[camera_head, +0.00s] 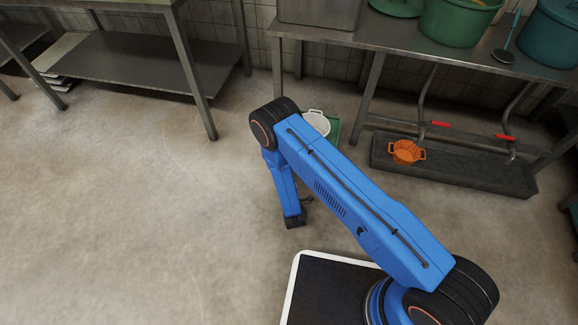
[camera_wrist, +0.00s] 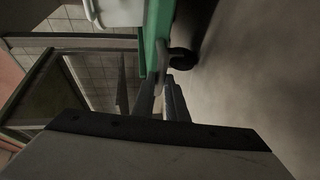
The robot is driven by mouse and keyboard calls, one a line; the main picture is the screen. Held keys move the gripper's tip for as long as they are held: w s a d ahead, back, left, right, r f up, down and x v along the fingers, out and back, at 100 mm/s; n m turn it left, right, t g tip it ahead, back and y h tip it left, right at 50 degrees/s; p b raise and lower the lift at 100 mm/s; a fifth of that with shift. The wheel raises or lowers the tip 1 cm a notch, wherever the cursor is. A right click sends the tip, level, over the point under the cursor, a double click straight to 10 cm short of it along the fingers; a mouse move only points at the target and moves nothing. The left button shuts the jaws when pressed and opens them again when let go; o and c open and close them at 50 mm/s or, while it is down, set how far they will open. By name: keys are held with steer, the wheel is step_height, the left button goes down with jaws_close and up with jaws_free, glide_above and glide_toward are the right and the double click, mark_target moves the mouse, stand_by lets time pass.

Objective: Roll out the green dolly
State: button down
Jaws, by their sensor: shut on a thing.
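The green dolly (camera_head: 335,128) stands on the floor by the workbench at the back, mostly hidden behind my blue arm. A white pot (camera_head: 316,122) with side handles rests on it. In the wrist view the dolly's green edge (camera_wrist: 153,30) runs down from the top, with a dark round wheel (camera_wrist: 183,60) beside it. My gripper (camera_wrist: 163,76) is shut on the dolly's edge, at a small tab or handle below the green side; the exact contact is dim.
A steel workbench (camera_head: 400,35) with green and teal tubs stands at the back right. Below it is a dark trough (camera_head: 460,168) with an orange pot (camera_head: 406,151) and red-handled taps. A steel shelf table (camera_head: 130,60) stands at the back left. The floor at left is clear.

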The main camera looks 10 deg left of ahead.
steer(key=shift+s, duration=0.8)
steer(key=c, duration=1.8)
jaws_free()
steer(key=shift+o, duration=0.2)
steer(key=v, duration=0.7)
steer(key=shift+s, duration=0.25)
steer(key=shift+d, duration=0.1)
